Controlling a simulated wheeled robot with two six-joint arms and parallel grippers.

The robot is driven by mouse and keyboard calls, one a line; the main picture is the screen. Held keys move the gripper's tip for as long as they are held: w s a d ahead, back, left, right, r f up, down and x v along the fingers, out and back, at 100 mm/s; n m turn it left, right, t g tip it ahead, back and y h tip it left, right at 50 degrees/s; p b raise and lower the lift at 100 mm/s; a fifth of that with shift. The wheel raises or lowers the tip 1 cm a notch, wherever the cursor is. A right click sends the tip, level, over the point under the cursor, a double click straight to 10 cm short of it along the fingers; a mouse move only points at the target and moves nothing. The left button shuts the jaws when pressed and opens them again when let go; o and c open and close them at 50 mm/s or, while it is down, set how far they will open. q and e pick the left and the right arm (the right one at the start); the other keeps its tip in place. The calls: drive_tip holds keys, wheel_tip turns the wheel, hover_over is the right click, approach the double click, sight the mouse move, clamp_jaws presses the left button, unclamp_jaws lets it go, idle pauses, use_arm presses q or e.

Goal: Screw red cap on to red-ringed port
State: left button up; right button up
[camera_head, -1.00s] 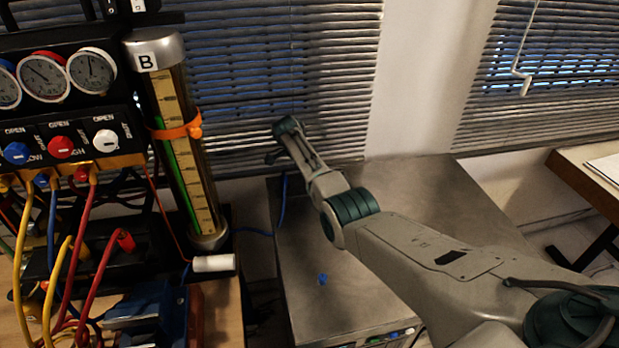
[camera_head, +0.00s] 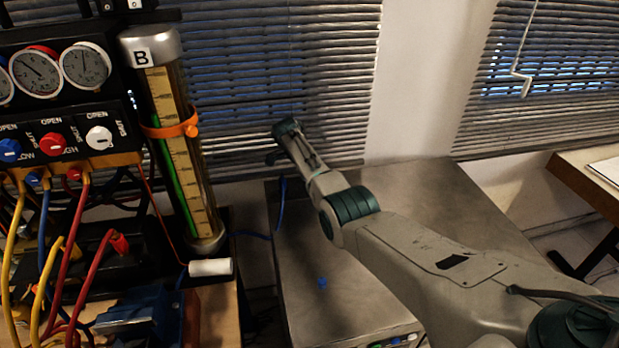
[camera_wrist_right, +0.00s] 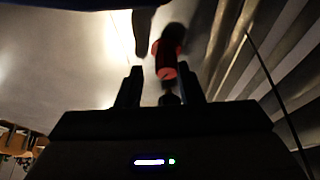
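My right gripper (camera_head: 277,145) is at the end of my right arm, in front of the blinds and above the metal bench. In the right wrist view its dark fingers (camera_wrist_right: 160,88) stand apart. A red, dark-ended cylindrical piece (camera_wrist_right: 166,66) shows between them, closer to the right finger. I cannot tell whether it is the red cap or whether it is gripped. In the head view no red shows at the gripper. A red fitting (camera_head: 74,174) sits under the valve panel at left; I cannot make out a red-ringed port. My left gripper is out of view.
The gauge rig with valve panel (camera_head: 70,140), hoses and tube B (camera_head: 180,150) fills the left. A white cylinder (camera_head: 210,268) lies at its edge. A gap separates rig and bench.

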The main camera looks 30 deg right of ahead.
drive_tip(key=shift+s+d, duration=0.2)
drive_tip(key=shift+w+a+r, duration=0.1)
drive_tip(key=o, duration=0.6)
drive_tip(key=shift+w+a+r, duration=0.1)
drive_tip(key=shift+a+r, duration=0.05)
drive_tip(key=shift+a, duration=0.1)
drive_tip(key=shift+w, duration=0.1)
drive_tip(key=s+b+v, duration=0.1)
drive_tip(key=b+v, duration=0.1)
drive_tip(key=v, duration=0.8)
drive_tip(key=shift+w+r, duration=0.3)
